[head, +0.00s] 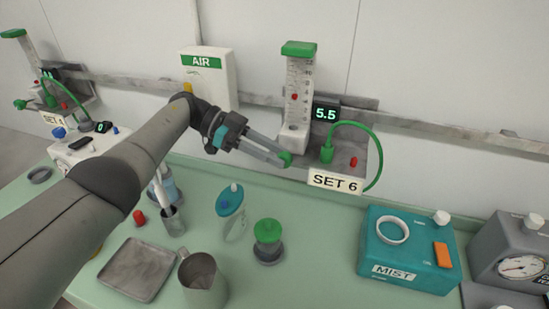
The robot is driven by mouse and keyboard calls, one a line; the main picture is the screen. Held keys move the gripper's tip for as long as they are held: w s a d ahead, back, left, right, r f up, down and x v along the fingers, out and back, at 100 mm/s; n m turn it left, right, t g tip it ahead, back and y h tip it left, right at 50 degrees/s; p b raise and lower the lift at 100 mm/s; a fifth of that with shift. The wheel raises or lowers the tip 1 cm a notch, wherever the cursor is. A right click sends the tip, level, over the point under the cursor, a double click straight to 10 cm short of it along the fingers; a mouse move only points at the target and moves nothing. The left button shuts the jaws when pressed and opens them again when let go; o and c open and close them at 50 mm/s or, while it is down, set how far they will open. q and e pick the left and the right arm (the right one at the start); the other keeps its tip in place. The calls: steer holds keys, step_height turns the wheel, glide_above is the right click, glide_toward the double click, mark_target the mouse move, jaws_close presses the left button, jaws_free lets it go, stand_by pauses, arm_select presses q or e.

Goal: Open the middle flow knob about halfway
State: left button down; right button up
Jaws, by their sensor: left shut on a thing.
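The display (326,114) beside the tube reads 5.5. The label (335,181) below reads SET 6. My right gripper is not in view.
Another flowmeter (25,50) at the far left has a SET 1 label and a display reading 0. An AIR box (210,75) hangs behind my arm.

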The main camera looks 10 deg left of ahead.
arm_select(q)
steer(key=shift+s+f, duration=0.2)
steer(key=shift+f, duration=0.05)
steer(key=c, duration=1)
jaws_free()
steer(key=shift+o, duration=1.4)
steer(key=shift+s+a+r, duration=0.1)
steer(key=shift+r, duration=0.1)
steer(key=b+v, duration=0.7)
steer(key=shift+a+b, duration=0.2)
steer(key=shift+b, duration=0.15)
steer(key=shift+r, duration=0.1)
